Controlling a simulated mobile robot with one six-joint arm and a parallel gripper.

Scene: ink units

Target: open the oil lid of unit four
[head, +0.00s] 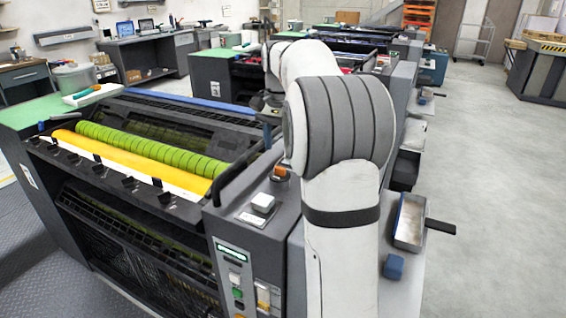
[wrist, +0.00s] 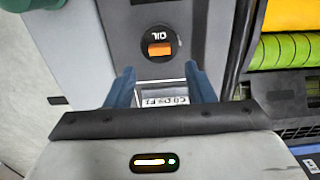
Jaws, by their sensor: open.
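The oil cap is a round dark lid with an orange tab (wrist: 160,49), marked OIL, on a dark grey panel in the wrist view. It looks closed. In the head view a small orange piece (head: 280,171) on the near machine's side panel appears to be the same tab. My gripper (wrist: 160,70) has two blue fingers, apart and empty. Their tips lie just below the cap in the wrist view, one to each side, with no contact visible. In the head view my fingertips cannot be made out. No unit number is legible.
A small lettered plate (wrist: 165,98) shows between my fingers. Yellow (head: 140,160) and green rollers (head: 150,145) lie left of the panel in the head view. A white button (head: 263,202) and a metal tray (head: 410,221) are near my arm. Open floor (head: 500,190) is at right.

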